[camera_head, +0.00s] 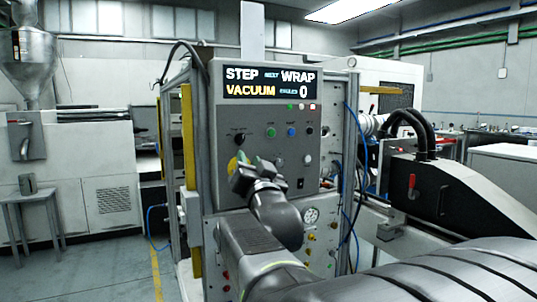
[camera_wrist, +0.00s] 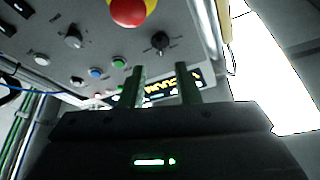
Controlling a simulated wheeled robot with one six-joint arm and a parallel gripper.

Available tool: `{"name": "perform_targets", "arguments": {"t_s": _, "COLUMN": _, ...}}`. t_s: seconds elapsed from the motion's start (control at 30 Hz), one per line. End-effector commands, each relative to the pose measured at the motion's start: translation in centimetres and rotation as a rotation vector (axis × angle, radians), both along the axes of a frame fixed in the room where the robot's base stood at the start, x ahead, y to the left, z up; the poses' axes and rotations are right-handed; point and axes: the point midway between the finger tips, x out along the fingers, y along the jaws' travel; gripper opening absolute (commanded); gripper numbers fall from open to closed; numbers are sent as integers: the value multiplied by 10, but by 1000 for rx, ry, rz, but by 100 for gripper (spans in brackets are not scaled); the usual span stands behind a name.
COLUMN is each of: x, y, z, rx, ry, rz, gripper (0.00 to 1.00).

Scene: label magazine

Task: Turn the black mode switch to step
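A black rotary switch (camera_head: 239,138) sits at the upper left of the grey control panel (camera_head: 225,118), above the yellow base (camera_head: 232,164) of a red push button. In the wrist view the same black switch (camera_wrist: 160,42) is beside the red button (camera_wrist: 130,10), in front of the fingertips. Its labels are too small to read, so its position is unclear. My gripper (camera_head: 249,160) is below and right of the switch in the head view. In the wrist view my gripper (camera_wrist: 160,72) has two separate fingers with nothing between them. It appears clear of the switch.
A pressure gauge (camera_head: 311,215) is below. Frame posts flank the panel.

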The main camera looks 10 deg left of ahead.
Motion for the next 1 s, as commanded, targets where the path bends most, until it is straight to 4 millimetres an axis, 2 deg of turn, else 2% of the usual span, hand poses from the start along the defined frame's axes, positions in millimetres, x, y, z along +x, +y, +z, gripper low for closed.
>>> {"name": "perform_targets", "arguments": {"t_s": 0.03, "x": -10, "y": -4, "z": -4, "rx": 0, "ry": -1, "rz": 0, "gripper": 29}}
{"name": "perform_targets", "arguments": {"t_s": 0.2, "x": -32, "y": -15, "z": -14, "rx": 0, "ry": 0, "rz": 0, "gripper": 29}}
{"name": "perform_targets", "arguments": {"t_s": 0.4, "x": -46, "y": -21, "z": -19, "rx": 0, "ry": 0, "rz": 0, "gripper": 29}}
{"name": "perform_targets", "arguments": {"t_s": 0.8, "x": -48, "y": -22, "z": -20, "rx": -1, "ry": 1, "rz": 0, "gripper": 29}}
{"name": "perform_targets", "arguments": {"t_s": 1.0, "x": -37, "y": -17, "z": -16, "rx": -1, "ry": 2, "rz": 0, "gripper": 29}}
